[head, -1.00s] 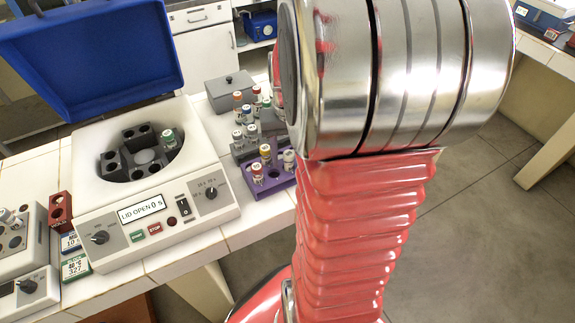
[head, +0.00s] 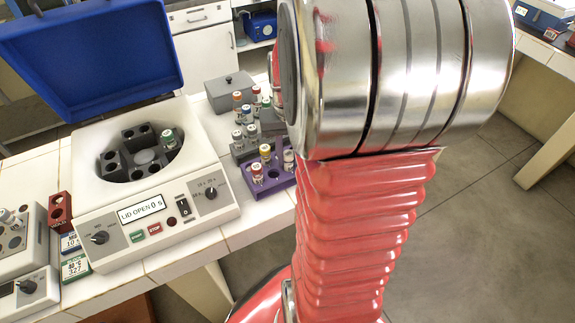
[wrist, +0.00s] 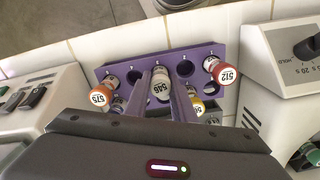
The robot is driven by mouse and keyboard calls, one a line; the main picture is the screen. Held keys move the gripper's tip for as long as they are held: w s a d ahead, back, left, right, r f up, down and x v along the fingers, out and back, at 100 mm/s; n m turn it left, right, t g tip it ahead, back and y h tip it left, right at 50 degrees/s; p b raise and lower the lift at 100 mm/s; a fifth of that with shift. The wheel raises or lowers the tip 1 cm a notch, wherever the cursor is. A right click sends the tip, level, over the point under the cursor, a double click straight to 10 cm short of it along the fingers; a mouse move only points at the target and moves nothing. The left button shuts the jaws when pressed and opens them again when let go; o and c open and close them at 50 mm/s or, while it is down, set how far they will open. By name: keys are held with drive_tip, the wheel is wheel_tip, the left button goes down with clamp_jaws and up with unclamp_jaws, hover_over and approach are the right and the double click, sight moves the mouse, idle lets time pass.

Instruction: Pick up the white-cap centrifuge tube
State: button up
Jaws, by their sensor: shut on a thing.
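The white-cap tube (wrist: 160,84), its cap printed with a number, stands between the two fingers of my gripper (wrist: 162,88) in the wrist view. The fingers are shut on it, close along both sides. It is over the purple rack (wrist: 213,50); whether its lower end is still in a hole cannot be told. In the head view a pale-capped tube (head: 288,158) shows at the right end of the purple rack (head: 275,184), beside my arm. My gripper is hidden behind my arm there.
An orange-cap tube (wrist: 100,96), a red-cap tube (wrist: 222,74) and a yellow-cap tube (wrist: 196,104) stand close around the fingers. The open centrifuge (head: 150,190) is left of the rack. A grey rack (head: 243,152) with several tubes and a grey lidded box (head: 231,91) stand behind.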

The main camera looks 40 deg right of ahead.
drive_tip(key=shift+c, duration=1.2)
wheel_tip(320, 180, up, 10)
drive_tip(key=shift+f, duration=0.15)
drive_tip(key=shift+s, duration=0.1)
